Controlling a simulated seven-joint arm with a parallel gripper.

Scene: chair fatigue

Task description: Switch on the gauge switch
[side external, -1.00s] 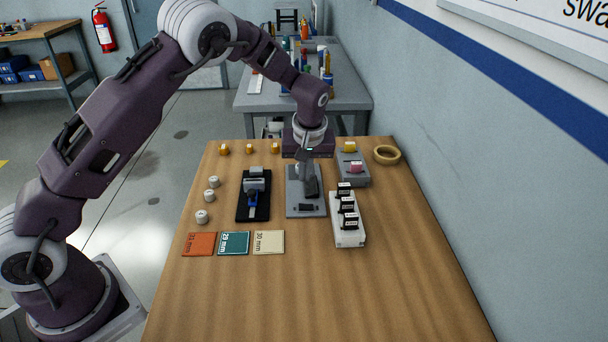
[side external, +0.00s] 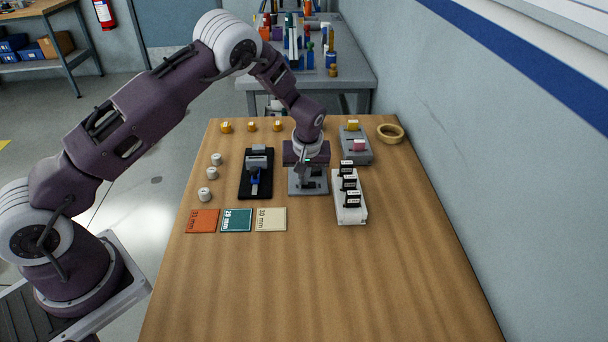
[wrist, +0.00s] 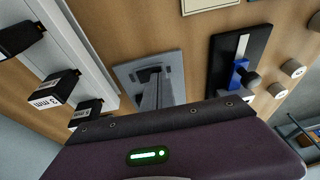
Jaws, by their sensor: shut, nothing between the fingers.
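A grey stand (side external: 308,188) with a grey upright part stands on the table; it also shows in the wrist view (wrist: 128,76). To its left is a black-based device (side external: 257,190) with a blue part (wrist: 239,74) and a pale strip. I cannot tell which small part is the gauge switch. My gripper (side external: 306,160) is over the rear of the grey stand and hides much of it. It is shut and empty. Its fingers are hidden behind its purple body in the wrist view, so contact with the stand cannot be told.
A white rack (side external: 350,212) with black labelled blocks stands close on the right. A grey tray (side external: 362,134) with yellow and pink pieces and a tape ring (side external: 390,133) lie behind it. White cylinders (side external: 205,194) and coloured cards (side external: 237,220) are at left. The table front is clear.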

